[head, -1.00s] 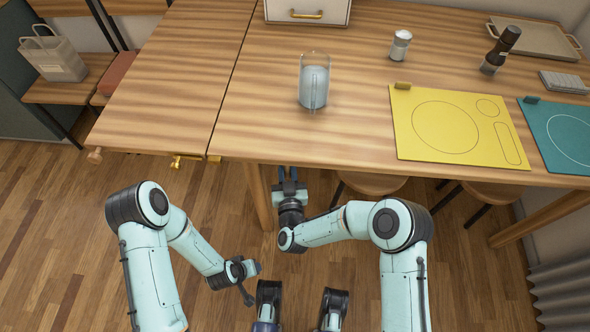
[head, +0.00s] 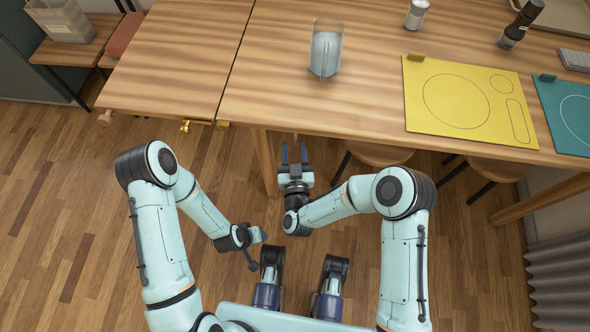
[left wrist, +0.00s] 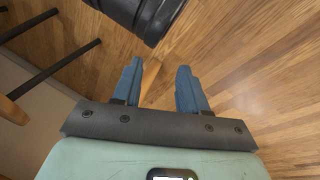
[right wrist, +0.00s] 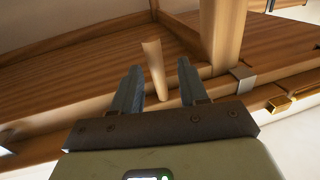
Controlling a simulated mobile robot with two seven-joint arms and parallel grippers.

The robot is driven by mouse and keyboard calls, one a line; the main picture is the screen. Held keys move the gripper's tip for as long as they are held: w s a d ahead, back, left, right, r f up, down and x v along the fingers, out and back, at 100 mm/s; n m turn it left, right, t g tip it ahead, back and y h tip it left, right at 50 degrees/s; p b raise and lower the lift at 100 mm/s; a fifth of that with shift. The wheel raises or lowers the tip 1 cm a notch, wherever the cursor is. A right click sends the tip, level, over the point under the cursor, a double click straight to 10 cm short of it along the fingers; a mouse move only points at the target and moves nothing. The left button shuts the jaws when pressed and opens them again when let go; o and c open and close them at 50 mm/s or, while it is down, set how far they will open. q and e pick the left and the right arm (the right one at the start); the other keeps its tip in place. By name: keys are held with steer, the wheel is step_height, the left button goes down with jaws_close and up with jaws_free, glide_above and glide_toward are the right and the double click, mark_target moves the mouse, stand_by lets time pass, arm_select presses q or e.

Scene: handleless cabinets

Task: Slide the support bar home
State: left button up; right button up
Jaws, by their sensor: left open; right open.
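A wooden table (head: 330,100) has a side leaf (head: 180,60) on its left, raised level with the top. A wooden knob (head: 105,118) sticks out at the leaf's front edge. A brass latch (head: 190,124) and a small brass piece (head: 222,124) sit near the seam. My left gripper (head: 262,235) is open and empty, low over the floor, away from the table.
A glass jug (head: 326,50), a shaker (head: 416,14), a dark grinder (head: 521,24), a yellow mat (head: 465,100) and a teal mat (head: 570,110) are on the table. Stools (head: 380,154) stand beneath. A table leg (head: 265,160) is left of my right gripper. Floor at left is clear.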

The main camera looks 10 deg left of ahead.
arm_select(q)
steer(key=shift+s+d+r+g+p, duration=0.2)
steer(key=shift+s+d+r+p, duration=0.15)
steer(key=shift+s, duration=0.2)
steer(key=shift+s+d+r+g+p, duration=0.2)
steer(key=shift+s+r, duration=0.2)
steer(key=shift+s, duration=0.15)
arm_select(e)
steer(key=v, duration=0.9)
steer(key=shift+w+f, duration=0.1)
steer(key=shift+w, duration=0.05)
